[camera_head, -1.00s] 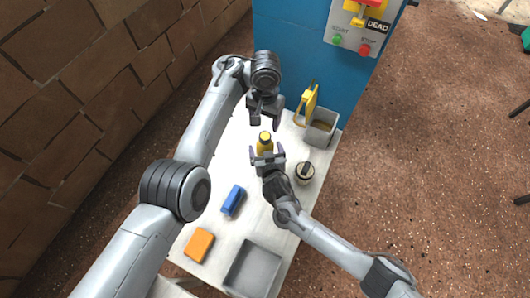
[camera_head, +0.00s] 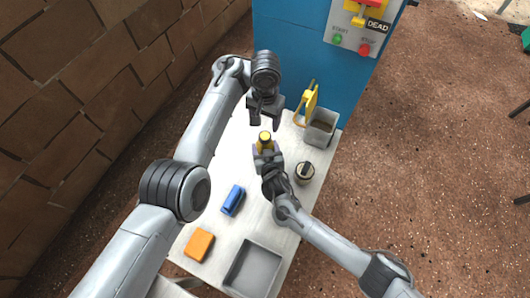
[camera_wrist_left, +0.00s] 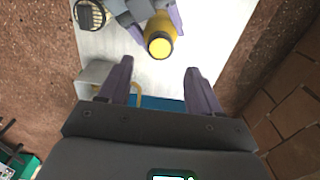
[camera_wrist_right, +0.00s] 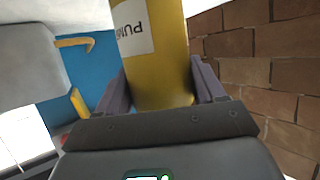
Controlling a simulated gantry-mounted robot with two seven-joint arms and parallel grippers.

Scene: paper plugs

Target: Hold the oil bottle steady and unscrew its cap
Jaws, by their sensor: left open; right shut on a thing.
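My right gripper (camera_head: 265,153) is shut around the bottle's body; the right wrist view shows the yellow body (camera_wrist_right: 160,70) with a white label between the fingers. My left gripper (camera_head: 265,122) is open and empty, above the bottle and slightly towards the blue cabinet. In the left wrist view, its fingers (camera_wrist_left: 158,85) are apart and the cap is beyond them, not between them.
A grey bin (camera_head: 320,128) with a yellow handle-like piece (camera_head: 308,100) stands by the blue cabinet (camera_head: 300,50). A round container (camera_head: 304,173) is right of the bottle. A blue object (camera_head: 232,200), an orange block (camera_head: 199,244) and a grey tray (camera_head: 254,270) are on the near table.

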